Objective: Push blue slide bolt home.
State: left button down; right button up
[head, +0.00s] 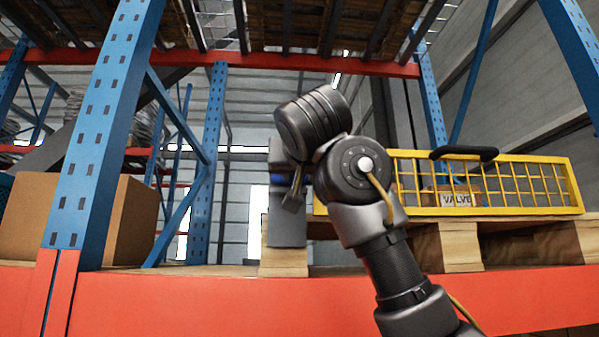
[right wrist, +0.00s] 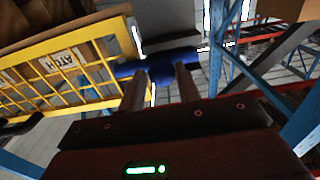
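The blue slide bolt (right wrist: 160,70) lies crosswise beyond my right fingertips in the right wrist view, under a grey plate (right wrist: 172,42). In the head view only a small blue patch of it (head: 277,180) shows, on a grey upright post (head: 287,228) left of the yellow gate (head: 490,188). My right gripper (right wrist: 161,80) has its two fingers apart, with the bolt's middle at the gap between the tips. I cannot tell whether they touch it. In the head view my right gripper (head: 293,190) is at the post, partly hidden by my arm. My left gripper is out of view.
Wooden pallet blocks (head: 446,246) stand on the orange beam (head: 200,305). A blue rack upright (head: 105,130) and a cardboard box (head: 130,222) are at the left.

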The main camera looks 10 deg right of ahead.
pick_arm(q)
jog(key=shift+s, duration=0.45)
pick_arm(e)
jog(key=shift+o, duration=1.3)
jog(key=shift+d, duration=0.25)
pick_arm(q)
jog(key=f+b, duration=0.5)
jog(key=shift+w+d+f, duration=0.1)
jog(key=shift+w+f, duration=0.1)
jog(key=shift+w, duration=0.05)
pick_arm(e)
jog(key=s, duration=1)
jog(key=shift+s+a, duration=0.35)
jog(key=shift+s, duration=0.05)
